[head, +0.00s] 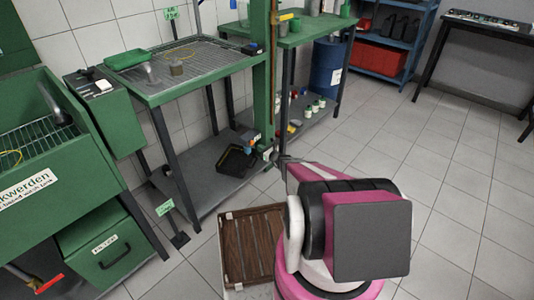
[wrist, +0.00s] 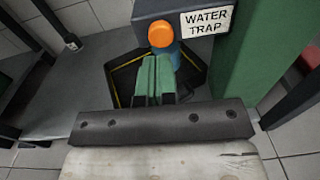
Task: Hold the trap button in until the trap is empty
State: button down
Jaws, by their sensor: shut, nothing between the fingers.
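The water trap is a dark grey housing (wrist: 205,48) with a white "WATER TRAP" sign (wrist: 206,20), beside a green post. An orange round button (wrist: 161,33) is on its front, with a blue part (wrist: 172,55) below. My gripper (wrist: 155,64) is shut and empty, its green fingertips just below the button in the wrist view. I see a small gap there and cannot tell whether the button is pressed. In the head view my gripper (head: 279,158) is close to the post's lower part. The water level inside the trap does not show.
A black tray (head: 237,160) with yellow edging lies on the grey lower shelf (head: 213,182) under the trap. The green post (head: 264,90) stands close to my gripper. The tiled floor at right is clear.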

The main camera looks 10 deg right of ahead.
aim_at(253, 143)
jog(key=shift+x, duration=2.2)
jog(key=shift+x, duration=0.8)
jog(key=shift+w+a, duration=0.25)
jog(key=shift+w, duration=0.1)
jog(key=shift+w+a, duration=0.15)
jog(key=shift+w, duration=0.35)
jog(key=v, duration=1.5)
jog(key=shift+s, duration=0.35)
